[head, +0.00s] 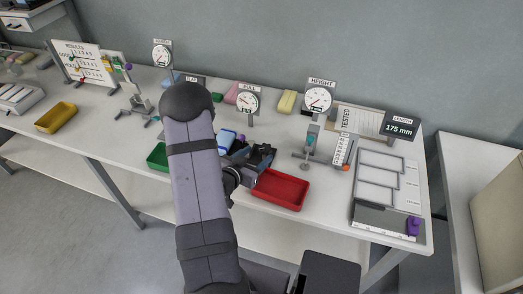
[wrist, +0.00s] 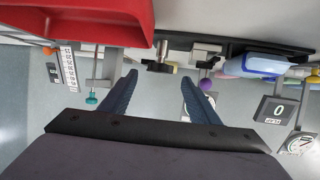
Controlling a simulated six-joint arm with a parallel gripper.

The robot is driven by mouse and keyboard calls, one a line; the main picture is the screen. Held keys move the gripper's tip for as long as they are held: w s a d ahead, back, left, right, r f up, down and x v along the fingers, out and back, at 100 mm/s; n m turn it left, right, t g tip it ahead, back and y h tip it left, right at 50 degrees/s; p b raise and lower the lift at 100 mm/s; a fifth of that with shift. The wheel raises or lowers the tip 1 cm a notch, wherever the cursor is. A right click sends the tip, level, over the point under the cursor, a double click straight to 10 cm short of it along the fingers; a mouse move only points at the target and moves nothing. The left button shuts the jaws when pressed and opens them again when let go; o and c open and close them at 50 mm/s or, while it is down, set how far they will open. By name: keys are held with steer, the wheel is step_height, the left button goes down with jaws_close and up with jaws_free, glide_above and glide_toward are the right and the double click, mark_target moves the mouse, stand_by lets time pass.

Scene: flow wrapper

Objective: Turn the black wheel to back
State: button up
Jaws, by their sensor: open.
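I cannot make out a black wheel for certain in either view; my arm covers the middle of the bench in the head view. My gripper (head: 262,157) is over the bench, just behind the red tray (head: 280,190). In the wrist view my gripper (wrist: 160,78) shows two dark fingers spread apart with nothing between them. Beyond the fingertips are a small dark fitting (wrist: 160,66) and a grey clamp-like part (wrist: 206,50). A purple ball (wrist: 206,84) is near the right fingertip.
The height gauge (head: 318,98) stands right of my gripper, and the pull gauge (head: 248,100) behind it. A green tray (head: 157,157) is left of my arm, partly hidden. A yellow tray (head: 56,117) is far left. A grey sorting board (head: 357,211) lies at the right.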

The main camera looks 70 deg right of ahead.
mark_target(264, 149)
steer(key=shift+p+x, duration=0.5)
steer(key=shift+x, duration=1.55)
steer(key=c, duration=1.1)
